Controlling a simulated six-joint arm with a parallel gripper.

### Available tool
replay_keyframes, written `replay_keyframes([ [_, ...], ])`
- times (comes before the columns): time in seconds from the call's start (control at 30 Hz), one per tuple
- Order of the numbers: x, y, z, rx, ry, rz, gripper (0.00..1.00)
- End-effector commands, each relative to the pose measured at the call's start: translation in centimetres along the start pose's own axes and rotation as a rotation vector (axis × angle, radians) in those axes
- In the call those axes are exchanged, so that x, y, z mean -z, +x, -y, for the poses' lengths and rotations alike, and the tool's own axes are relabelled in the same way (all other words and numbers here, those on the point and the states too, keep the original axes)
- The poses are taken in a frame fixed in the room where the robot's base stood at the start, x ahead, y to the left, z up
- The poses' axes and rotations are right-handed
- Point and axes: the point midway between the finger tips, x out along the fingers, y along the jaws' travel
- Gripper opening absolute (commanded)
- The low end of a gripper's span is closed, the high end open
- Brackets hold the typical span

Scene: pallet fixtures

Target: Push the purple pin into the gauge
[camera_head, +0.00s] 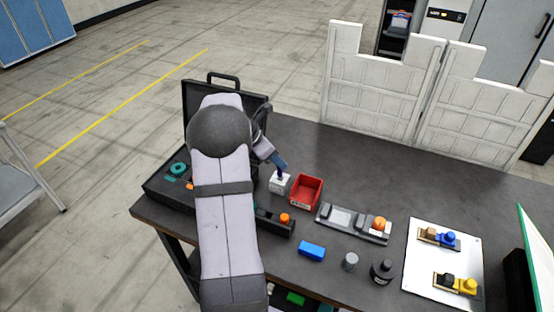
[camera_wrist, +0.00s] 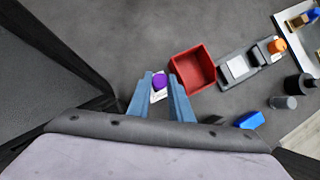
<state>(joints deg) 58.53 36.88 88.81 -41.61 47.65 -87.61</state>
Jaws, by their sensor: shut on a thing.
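My gripper (camera_wrist: 160,84) is shut on the purple pin, pointing down at the table. The pin's round purple top (camera_wrist: 159,80) shows between the blue fingertips in the wrist view. A small white block (camera_head: 278,186), seemingly the gauge, stands directly below the fingertips in the head view. Its white edge also shows beside the pin in the wrist view (camera_wrist: 158,97). The fingers hide most of the pin, and I cannot tell how deep its lower end sits in the block.
A red bin (camera_head: 306,191) stands close right of the white block. A grey fixture (camera_head: 352,222) with an orange knob lies further right, with a blue block (camera_head: 312,250) in front. An open black case (camera_head: 165,186) is at left. The table behind the bin is clear.

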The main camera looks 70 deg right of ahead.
Motion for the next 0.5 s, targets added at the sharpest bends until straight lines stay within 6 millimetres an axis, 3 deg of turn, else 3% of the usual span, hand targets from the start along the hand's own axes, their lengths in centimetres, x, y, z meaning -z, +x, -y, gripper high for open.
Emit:
replay_keyframes([
  [0.5, 0.34, 0.53, 0.00, 0.000, 0.000, 0.000, 0.00],
])
